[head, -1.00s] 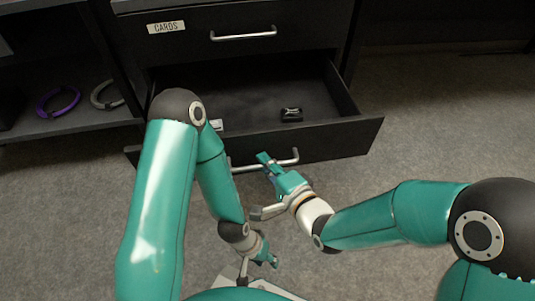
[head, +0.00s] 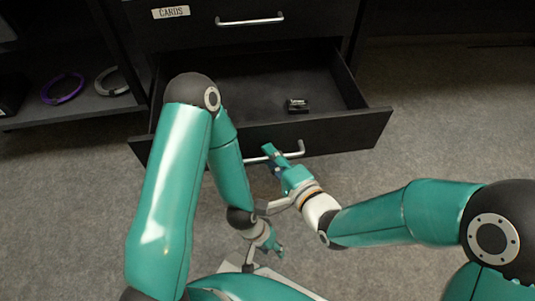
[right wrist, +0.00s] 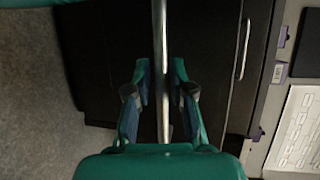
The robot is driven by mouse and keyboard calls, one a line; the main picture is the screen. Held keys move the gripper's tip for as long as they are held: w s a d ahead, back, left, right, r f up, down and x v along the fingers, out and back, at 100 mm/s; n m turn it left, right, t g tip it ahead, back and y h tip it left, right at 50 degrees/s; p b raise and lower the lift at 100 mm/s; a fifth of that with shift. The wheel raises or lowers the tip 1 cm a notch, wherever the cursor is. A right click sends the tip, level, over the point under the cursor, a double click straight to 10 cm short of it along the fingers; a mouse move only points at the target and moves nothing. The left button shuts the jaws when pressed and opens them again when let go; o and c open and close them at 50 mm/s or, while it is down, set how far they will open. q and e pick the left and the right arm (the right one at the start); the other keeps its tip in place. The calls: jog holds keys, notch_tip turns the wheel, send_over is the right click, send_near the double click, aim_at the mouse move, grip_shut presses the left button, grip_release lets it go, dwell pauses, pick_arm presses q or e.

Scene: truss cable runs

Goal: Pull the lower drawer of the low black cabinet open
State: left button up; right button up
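The low black cabinet (head: 330,22) has an upper drawer front labelled "CARDS" and a lower drawer (head: 338,133) that stands well out, its inside showing. The lower drawer's silver bar handle (head: 296,151) is partly hidden by my right gripper (head: 272,155). In the right wrist view the bar (right wrist: 160,75) runs between the two fingers of my right gripper (right wrist: 160,90), with gaps visible on both sides. My left gripper (head: 272,245) hangs low in front of the cabinet, away from the drawer; its finger opening is too small to judge.
A small black object (head: 298,106) lies in the lower drawer. A shelf at the left holds a purple ring (head: 62,90) and a grey ring (head: 112,82). Grey carpet (head: 440,125) is clear to the right. My own arm covers the drawer's left part.

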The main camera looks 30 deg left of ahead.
jog(key=v, duration=0.7)
jog(key=shift+s+d+f, duration=0.1)
